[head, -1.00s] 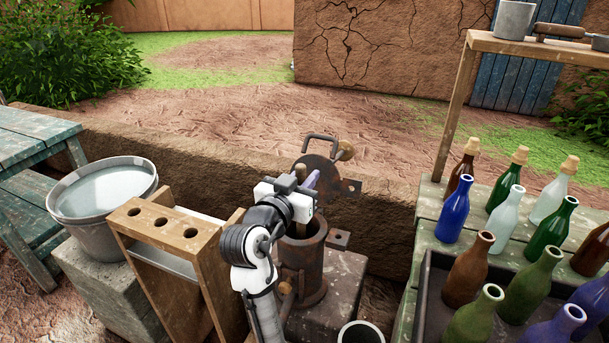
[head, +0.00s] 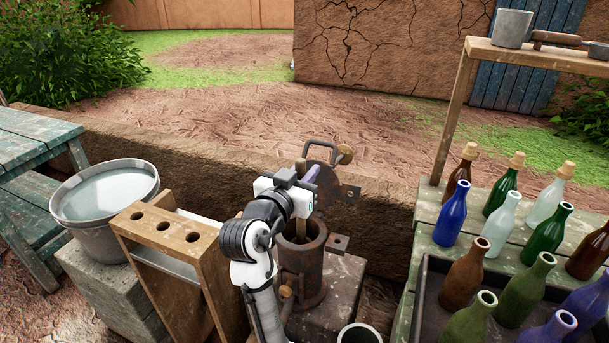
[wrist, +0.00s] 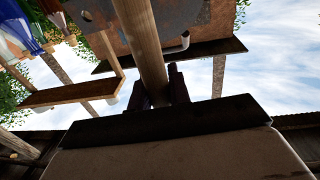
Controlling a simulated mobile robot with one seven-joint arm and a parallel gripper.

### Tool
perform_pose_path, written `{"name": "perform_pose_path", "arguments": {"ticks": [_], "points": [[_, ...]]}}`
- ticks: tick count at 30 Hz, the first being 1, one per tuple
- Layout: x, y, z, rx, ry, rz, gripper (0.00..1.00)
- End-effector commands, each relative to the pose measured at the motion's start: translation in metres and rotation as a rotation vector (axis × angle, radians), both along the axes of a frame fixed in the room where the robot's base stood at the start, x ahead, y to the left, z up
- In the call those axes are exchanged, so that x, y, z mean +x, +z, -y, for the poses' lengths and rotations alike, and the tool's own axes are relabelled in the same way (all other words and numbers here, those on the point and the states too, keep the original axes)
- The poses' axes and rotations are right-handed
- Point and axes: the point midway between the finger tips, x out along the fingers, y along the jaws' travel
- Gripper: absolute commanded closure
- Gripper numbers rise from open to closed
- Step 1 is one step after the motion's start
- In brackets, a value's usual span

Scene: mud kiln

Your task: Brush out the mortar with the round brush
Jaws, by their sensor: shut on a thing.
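The mortar (head: 304,275) is a rusty, upright metal cylinder on a block in front of the low mud wall. Its round lid (head: 330,180) stands open behind it. My gripper (head: 309,178) is above the mortar's mouth, shut on the wooden handle of the round brush (head: 302,231). The handle points down into the mouth, and the brush head is hidden. In the wrist view the handle (wrist: 142,45) runs between the dark fingers of my gripper (wrist: 165,90), with the rusty lid behind it.
A wooden rack with three holes (head: 163,226) stands close left of my arm, and a bucket of water (head: 105,200) beyond it. On the right, a green bench holds several bottles and a dark tray (head: 423,290). A white-rimmed cup (head: 360,334) is at the bottom edge.

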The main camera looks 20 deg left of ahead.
Motion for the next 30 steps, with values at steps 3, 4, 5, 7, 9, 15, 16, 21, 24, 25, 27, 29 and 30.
{"name": "perform_pose_path", "arguments": {"ticks": [3,4,5,7,9,15,16,21,24,25,27,29,30], "points": [[0.0,0.021,0.0,0.001,0.0,0.001,1.0],[0.0,0.024,0.0,0.001,0.0,0.001,1.0],[0.0,0.028,0.0,0.002,0.0,0.001,1.0],[0.0,0.036,0.0,0.002,0.0,0.001,1.0],[0.0,0.045,0.0,0.002,0.0,0.001,1.0],[0.0,0.069,0.0,0.001,0.0,0.002,1.0],[0.0,0.072,0.0,0.001,0.0,0.002,1.0],[0.0,0.093,0.0,0.001,-0.001,0.002,1.0],[0.0,0.105,0.0,0.002,-0.001,0.002,1.0],[0.0,0.108,0.0,0.002,-0.001,0.001,1.0],[0.0,0.116,0.0,0.001,-0.001,0.001,1.0],[0.0,0.124,0.0,0.001,-0.001,0.001,1.0],[0.0,0.128,0.0,0.001,-0.001,0.001,1.0]]}}
